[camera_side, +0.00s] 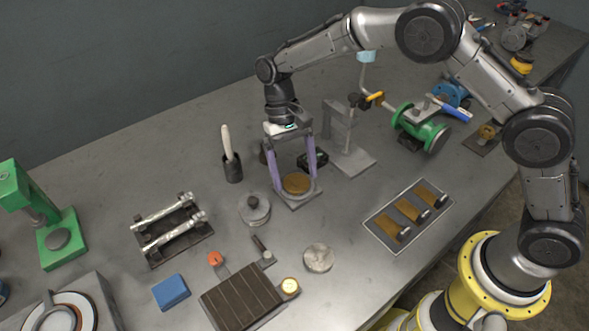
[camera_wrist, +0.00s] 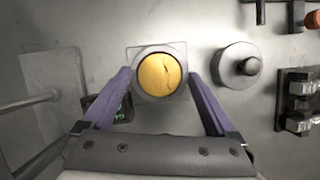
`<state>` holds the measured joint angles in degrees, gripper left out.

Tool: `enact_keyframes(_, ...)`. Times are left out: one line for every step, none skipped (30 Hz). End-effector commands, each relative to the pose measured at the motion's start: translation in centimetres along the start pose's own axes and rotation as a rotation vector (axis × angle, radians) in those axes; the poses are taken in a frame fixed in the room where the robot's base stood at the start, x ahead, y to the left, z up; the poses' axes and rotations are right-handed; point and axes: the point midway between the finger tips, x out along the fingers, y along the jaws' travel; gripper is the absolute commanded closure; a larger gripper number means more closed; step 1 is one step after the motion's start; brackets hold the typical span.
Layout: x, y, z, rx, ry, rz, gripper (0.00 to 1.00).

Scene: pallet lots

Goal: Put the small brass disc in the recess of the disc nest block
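The brass disc (camera_side: 297,183) lies flat inside the round grey rim of the disc nest block (camera_side: 298,202). In the wrist view the disc (camera_wrist: 160,74) fills most of the ring, with a dark crack-like line on its face. The block's square base (camera_wrist: 133,52) shows behind the ring. My gripper (camera_side: 294,190) points down over the block with its two purple fingers wide apart. In the wrist view my gripper (camera_wrist: 158,75) has one finger on each side of the ring, with nothing held between them. I cannot tell whether the fingertips touch the block.
A grey lidded disc (camera_side: 254,207) stands left of the block, and a grey stand (camera_side: 346,150) close behind on the right. A dark device (camera_side: 316,160) sits right beside the fingers. A tray rim (camera_side: 404,252) with brass pieces lies front right. A round silver piece (camera_side: 319,258) lies in front.

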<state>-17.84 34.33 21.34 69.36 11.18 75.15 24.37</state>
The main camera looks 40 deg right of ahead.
Motion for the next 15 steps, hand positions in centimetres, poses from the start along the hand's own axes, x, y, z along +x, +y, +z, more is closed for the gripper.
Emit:
enact_keyframes(0.0,0.0,0.0,0.000,0.000,0.000,0.00)
enact_keyframes(0.0,0.0,0.0,0.000,0.000,0.000,0.00)
enact_keyframes(0.0,0.0,0.0,0.000,0.000,0.000,0.00)
enact_keyframes(0.0,0.0,0.0,0.000,0.000,0.000,0.00)
enact_keyframes(0.0,0.0,0.0,0.000,0.000,0.000,0.00)
enact_keyframes(0.0,0.0,0.0,0.000,0.000,0.000,0.00)
enact_keyframes(-0.1,0.0,0.0,0.000,0.001,0.000,0.00)
enact_keyframes(-0.1,0.0,0.0,0.000,0.001,0.000,0.00)
enact_keyframes(-0.2,0.0,0.1,0.000,0.001,-0.001,0.00)
enact_keyframes(-0.4,0.0,0.1,0.000,0.002,-0.001,0.00)
enact_keyframes(-0.6,0.0,0.2,-0.001,0.002,-0.001,0.00)
enact_keyframes(-1.0,0.0,0.4,-0.001,0.002,-0.001,0.00)
enact_keyframes(-1.4,0.0,0.5,-0.001,0.004,-0.002,0.00)
enact_keyframes(-1.9,-0.1,0.4,-0.001,0.005,-0.003,0.00)
enact_keyframes(-2.5,-0.1,0.4,-0.001,0.005,-0.002,0.00)
